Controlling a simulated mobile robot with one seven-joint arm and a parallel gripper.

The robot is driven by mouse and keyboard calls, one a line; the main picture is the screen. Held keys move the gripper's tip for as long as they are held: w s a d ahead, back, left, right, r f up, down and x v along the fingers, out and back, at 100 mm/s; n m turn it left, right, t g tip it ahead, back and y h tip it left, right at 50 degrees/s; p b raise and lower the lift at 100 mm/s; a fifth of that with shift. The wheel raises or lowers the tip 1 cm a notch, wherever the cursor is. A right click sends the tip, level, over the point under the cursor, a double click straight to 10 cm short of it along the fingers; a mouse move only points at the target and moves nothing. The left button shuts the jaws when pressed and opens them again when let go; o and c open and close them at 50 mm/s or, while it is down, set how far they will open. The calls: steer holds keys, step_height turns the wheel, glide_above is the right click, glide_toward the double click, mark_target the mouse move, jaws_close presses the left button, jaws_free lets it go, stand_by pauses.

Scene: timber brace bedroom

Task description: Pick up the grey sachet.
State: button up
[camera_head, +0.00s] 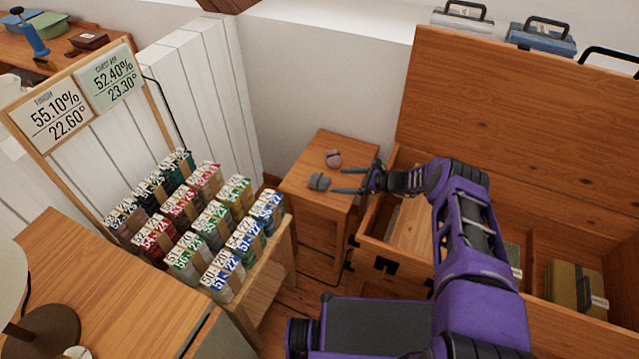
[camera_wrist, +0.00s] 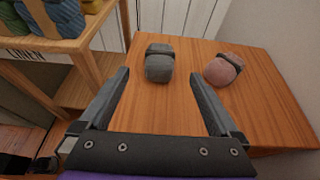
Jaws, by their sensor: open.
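The grey sachet (camera_head: 319,182) lies on a small wooden side table (camera_head: 306,203), near its left edge. It also shows in the wrist view (camera_wrist: 159,66), ahead of and between my fingertips. A pinkish sachet (camera_head: 334,158) lies a little behind it, and in the wrist view this pinkish one (camera_wrist: 221,70) sits to its right. My gripper (camera_head: 352,182) is open and empty, just to the right of the grey sachet in the head view. Its fingers (camera_wrist: 160,90) are spread above the table, with a gap between them and the sachet.
A wooden rack (camera_head: 272,278) of labelled bundles stands left of the side table. An open wooden chest (camera_head: 480,85) with compartments stands to the right, under my arm. White panelling and a wall are behind. The table's front part is bare.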

mark_target(322, 179)
steer(key=b+x, duration=0.1)
steer(key=x, duration=0.6)
steer(key=shift+a, duration=0.15)
steer(key=shift+w+a+f+b, duration=0.1)
steer(key=shift+w+a+b, duration=0.15)
steer(key=shift+a, duration=0.3)
steer(key=c, duration=1.4)
steer(key=shift+c, duration=0.2)
